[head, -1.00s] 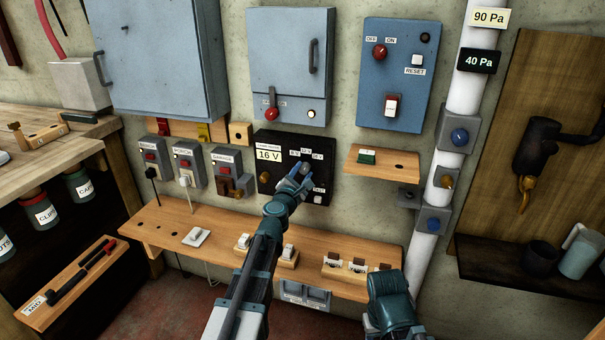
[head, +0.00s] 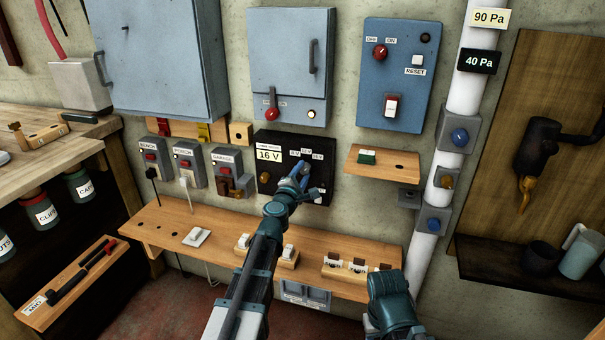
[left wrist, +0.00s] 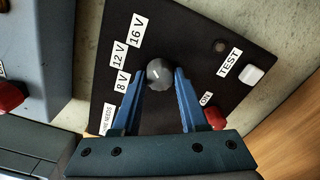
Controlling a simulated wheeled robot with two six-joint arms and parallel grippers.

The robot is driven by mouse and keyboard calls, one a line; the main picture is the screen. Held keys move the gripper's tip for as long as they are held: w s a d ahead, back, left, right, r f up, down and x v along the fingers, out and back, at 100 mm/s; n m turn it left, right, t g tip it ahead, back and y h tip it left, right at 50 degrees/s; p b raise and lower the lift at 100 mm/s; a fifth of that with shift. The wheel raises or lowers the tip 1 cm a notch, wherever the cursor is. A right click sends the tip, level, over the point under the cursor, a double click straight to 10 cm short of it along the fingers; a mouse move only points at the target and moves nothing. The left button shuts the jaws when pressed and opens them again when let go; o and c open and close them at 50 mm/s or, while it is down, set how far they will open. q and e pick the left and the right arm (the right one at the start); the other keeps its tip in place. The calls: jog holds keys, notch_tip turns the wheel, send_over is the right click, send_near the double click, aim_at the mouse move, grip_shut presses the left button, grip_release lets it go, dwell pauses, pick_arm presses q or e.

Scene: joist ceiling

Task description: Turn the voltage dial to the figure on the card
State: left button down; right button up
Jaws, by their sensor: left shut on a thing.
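The black voltage panel (head: 266,141) is on the wall, with the "16 V" card (head: 268,155) at its upper left. In the left wrist view the voltage dial (left wrist: 159,73) is a round grey knob beside the labels 8 V (left wrist: 122,81), 12 V (left wrist: 119,54) and 16 V (left wrist: 138,29). My left gripper (head: 302,171) is shut on the dial, with one blue fingertip at each side of it. I cannot make out which label the dial points to. My right gripper is out of view; only part of my right arm shows at the bottom.
The panel also has a white TEST button (left wrist: 252,75) and a red ON part (left wrist: 215,117) close to my left fingers. A wooden shelf (head: 345,245) with switches runs below. A small ledge (head: 382,162) and a white pipe (head: 465,90) stand to the right.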

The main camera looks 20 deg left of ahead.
pick_arm(q)
jog(key=shift+c, duration=2.2)
grip_release()
jog(key=shift+s, duration=0.15)
